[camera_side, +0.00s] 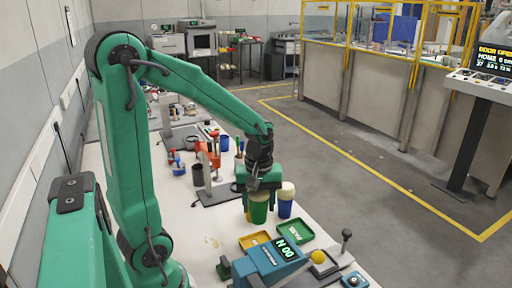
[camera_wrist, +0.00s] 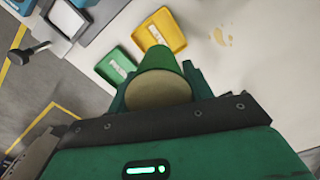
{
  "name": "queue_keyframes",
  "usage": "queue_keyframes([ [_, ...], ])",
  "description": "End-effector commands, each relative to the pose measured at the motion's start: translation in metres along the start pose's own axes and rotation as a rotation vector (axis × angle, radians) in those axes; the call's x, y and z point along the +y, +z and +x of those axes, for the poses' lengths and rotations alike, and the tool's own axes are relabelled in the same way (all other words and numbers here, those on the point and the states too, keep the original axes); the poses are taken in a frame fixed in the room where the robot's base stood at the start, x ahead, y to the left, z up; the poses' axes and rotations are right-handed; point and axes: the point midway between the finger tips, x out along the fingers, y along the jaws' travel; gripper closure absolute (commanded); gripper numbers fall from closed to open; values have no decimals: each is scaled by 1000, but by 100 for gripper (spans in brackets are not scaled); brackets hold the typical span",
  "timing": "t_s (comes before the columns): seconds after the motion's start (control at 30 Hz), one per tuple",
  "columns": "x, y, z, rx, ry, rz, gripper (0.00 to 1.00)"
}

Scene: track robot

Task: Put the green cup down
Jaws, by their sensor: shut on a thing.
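The green cup (camera_side: 259,209) is held at the end of my arm in the side view, upright, beside a blue cup (camera_side: 285,205). My gripper (camera_side: 257,194) is shut on it from above. In the wrist view the green cup (camera_wrist: 162,78) sits between the jaws, with its round beige top facing the camera. I cannot tell whether its base touches the white table.
A blue device with a lit display (camera_side: 278,258) stands at the table's near end, with a lever (camera_side: 346,238) and a yellow knob (camera_side: 317,257) nearby. An orange clamp (camera_side: 208,157) and dark and blue containers stand behind. White table (camera_side: 205,235) is bare left of the trays.

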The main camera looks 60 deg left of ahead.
Motion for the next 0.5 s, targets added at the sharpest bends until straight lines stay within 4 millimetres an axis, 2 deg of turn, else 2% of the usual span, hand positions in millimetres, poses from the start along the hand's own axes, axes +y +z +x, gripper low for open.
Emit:
queue_keyframes([
  [0.23, 0, 0, 7, -2, -2, 0, 77],
  [0.5, -1, 1, 41, -3, -4, 0, 77],
])
